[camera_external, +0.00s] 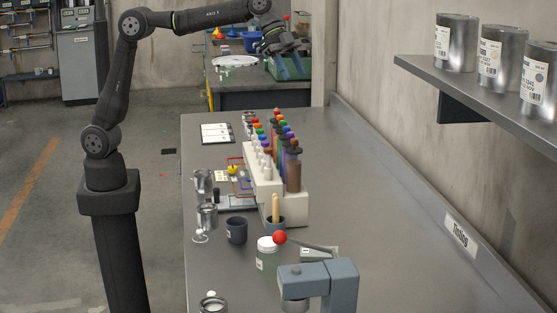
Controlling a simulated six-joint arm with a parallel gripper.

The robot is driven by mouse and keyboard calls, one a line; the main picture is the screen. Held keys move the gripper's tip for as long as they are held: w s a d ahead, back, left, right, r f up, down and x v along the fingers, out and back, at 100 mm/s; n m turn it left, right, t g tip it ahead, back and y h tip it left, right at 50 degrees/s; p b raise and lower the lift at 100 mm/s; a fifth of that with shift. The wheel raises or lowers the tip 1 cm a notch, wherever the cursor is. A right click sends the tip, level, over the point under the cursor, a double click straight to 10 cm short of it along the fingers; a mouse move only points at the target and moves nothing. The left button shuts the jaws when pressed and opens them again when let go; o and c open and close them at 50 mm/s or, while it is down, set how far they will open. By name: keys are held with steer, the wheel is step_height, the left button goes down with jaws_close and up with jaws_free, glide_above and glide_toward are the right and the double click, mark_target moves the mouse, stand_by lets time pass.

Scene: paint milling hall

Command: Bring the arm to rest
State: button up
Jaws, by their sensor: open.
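My gripper (284,50) is at the top of the external view, at the end of my raised dark arm. It is open, and I see nothing between its fingers. It hangs in the air well above the grey bench (375,230), towards its far end. In the picture it overlaps the green bin and the blue container on the table behind. The fingertips are small and partly lost against that background.
A rack (262,188) of coloured-top tubes stands mid-bench. Metal cups (207,215), a dark cup (236,230), a white-lidded jar (266,255) and a blue-grey press with a red-knobbed lever (340,285) stand nearer. A shelf with metal cans (456,43) juts from the right wall.

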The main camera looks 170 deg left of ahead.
steer(key=w+a+r+n+t+y, duration=0.1)
steer(key=w+r+n+t+y, duration=0.1)
steer(key=w, duration=0.8)
steer(key=w+a+r+n+t+y, duration=0.1)
steer(key=w+r+n+t+y, duration=0.15)
steer(key=w, duration=0.75)
steer(key=s+d+f+m+g+h, duration=0.2)
steer(key=s+d+m+g+h, duration=0.1)
steer(key=s, duration=1.1)
steer(key=s+d+f+m+g+h, duration=0.2)
steer(key=s+f+m+g+h, duration=0.15)
steer(key=s, duration=1.15)
steer(key=shift+n, duration=0.4)
steer(key=x, duration=1.1)
steer(key=d+x, duration=0.1)
steer(key=x, duration=0.5)
steer(key=shift+w, duration=0.25)
steer(key=shift+r+n, duration=0.15)
steer(key=shift+n, duration=0.55)
steer(key=shift+n+g+y, duration=0.4)
steer(key=shift+n+y, duration=0.2)
steer(key=shift+n, duration=1)
steer(key=shift+o, duration=0.5)
